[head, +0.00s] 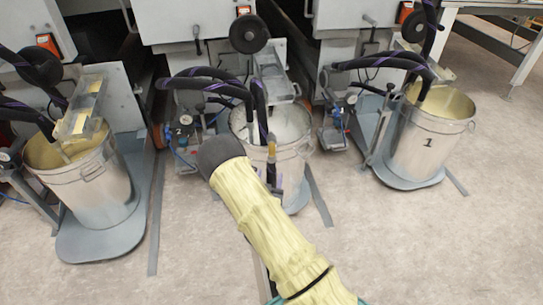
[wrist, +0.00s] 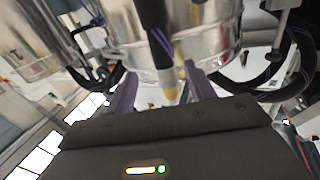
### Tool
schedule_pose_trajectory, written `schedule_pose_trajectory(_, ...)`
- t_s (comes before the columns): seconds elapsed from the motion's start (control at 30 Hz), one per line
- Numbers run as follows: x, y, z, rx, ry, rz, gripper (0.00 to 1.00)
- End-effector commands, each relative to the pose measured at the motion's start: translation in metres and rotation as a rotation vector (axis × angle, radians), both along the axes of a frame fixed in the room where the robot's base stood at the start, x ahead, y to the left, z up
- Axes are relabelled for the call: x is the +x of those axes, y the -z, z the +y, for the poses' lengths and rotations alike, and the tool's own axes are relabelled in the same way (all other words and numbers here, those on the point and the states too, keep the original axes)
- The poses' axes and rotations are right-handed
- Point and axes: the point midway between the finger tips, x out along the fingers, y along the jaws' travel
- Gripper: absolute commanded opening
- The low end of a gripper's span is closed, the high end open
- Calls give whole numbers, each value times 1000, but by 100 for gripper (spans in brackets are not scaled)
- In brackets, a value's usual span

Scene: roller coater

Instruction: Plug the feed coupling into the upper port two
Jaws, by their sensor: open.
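The feed coupling appears to be the dark hose end with a brass-coloured tip (wrist: 170,82) in the wrist view. A similar yellow-tipped piece (head: 271,143) shows in front of the middle bucket in the head view. My gripper (wrist: 160,90) is open, its purple fingers on either side of the hose end; contact cannot be told. In the head view my pale-sleeved arm reaches toward the middle bucket and hides part of the area. A pump unit marked 2 (head: 181,134), with blue and red fittings, stands left of that bucket; its upper port is too small to make out.
Metal buckets stand at the left (head: 98,190), middle (head: 297,158) and right (head: 425,150), with dark hoses (head: 205,82) looping over them. Another pump unit (head: 333,135) stands between the middle and right buckets. Grey machines line the back; the front floor is clear.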

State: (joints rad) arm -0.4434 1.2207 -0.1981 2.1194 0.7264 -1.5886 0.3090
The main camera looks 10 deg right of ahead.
Motion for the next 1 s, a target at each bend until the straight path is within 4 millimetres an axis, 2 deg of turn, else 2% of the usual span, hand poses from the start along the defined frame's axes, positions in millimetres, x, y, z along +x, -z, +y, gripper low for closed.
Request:
schedule_pose_trajectory(0.17,6,0,-1,1,0,-4,54)
schedule_pose_trajectory(0.53,48,-3,-12,1,-2,-4,54)
schedule_pose_trajectory(1.0,50,-4,-15,0,1,0,54)
